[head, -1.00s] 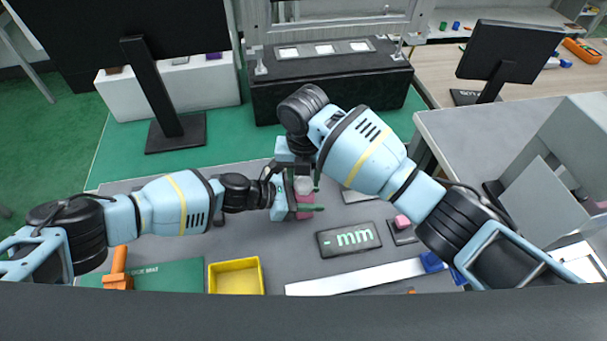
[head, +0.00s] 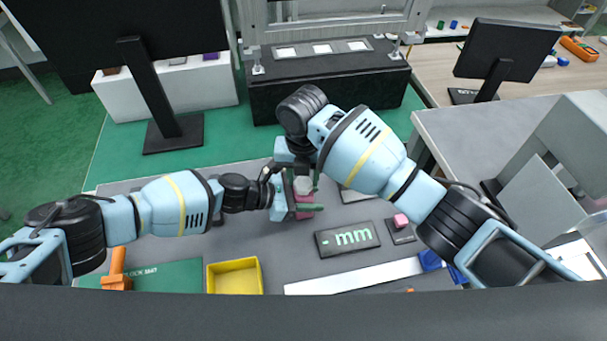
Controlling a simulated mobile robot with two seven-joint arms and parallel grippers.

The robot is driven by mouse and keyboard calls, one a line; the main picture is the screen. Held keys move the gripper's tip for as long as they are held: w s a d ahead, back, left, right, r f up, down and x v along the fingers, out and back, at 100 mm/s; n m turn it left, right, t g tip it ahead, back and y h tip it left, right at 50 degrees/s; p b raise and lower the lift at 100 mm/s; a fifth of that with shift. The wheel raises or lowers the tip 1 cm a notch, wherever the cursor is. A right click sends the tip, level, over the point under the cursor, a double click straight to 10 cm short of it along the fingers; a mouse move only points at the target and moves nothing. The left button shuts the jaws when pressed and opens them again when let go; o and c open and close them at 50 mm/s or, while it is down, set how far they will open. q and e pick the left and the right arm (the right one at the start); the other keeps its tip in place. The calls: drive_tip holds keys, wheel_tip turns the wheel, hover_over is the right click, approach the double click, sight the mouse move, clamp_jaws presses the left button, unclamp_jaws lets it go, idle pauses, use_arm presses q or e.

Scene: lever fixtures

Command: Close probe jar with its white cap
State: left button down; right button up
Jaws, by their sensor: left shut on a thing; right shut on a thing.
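The probe jar (head: 304,212) shows as a small pink body in the middle of the table. The white cap (head: 303,185) is right above it, at the top of the jar; whether it is seated or only resting there cannot be told. My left gripper (head: 305,207) comes in from the left and is shut on the jar, with its fingers around the pink body. My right gripper (head: 304,180) reaches down from above and is shut on the white cap. Its arm and fingers partly hide the cap.
A "- mm" display block (head: 348,239) and a small pink-topped block (head: 401,222) lie to the right. A yellow tray (head: 235,276), a green mat (head: 180,274) and an orange tool (head: 118,270) lie in front. A long white strip (head: 355,277) lies front right. A black fixture (head: 330,88) stands behind.

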drive_tip(key=shift+s+d+f, duration=0.15)
drive_tip(key=shift+f, duration=0.35)
drive_tip(key=shift+s+d+f, duration=0.1)
drive_tip(key=shift+d+f, duration=0.05)
drive_tip(key=shift+f, duration=0.3)
drive_tip(key=o, duration=0.6)
drive_tip(key=shift+o, duration=1.8)
drive_tip(key=shift+w+r, duration=0.2)
drive_tip(key=shift+w+a+r+m, duration=0.1)
drive_tip(key=shift+w+r+m, duration=0.45)
drive_tip(key=shift+m, duration=0.05)
drive_tip(key=shift+a+r+m, duration=0.15)
drive_tip(key=shift+r+m, duration=0.1)
drive_tip(key=shift+m, duration=0.25)
drive_tip(key=r+m, duration=0.1)
drive_tip(key=m, duration=0.1)
drive_tip(key=r+m, duration=0.2)
drive_tip(key=m, duration=0.1)
drive_tip(key=s+r+m, duration=0.1)
drive_tip(key=m, duration=0.1)
drive_tip(key=shift+a+r, duration=0.25)
drive_tip(key=r+m, duration=0.1)
drive_tip(key=m, duration=0.1)
drive_tip(key=r+m, duration=0.1)
drive_tip(key=m, duration=0.1)
drive_tip(key=s+m, duration=0.1)
drive_tip(key=shift+r+m, duration=0.4)
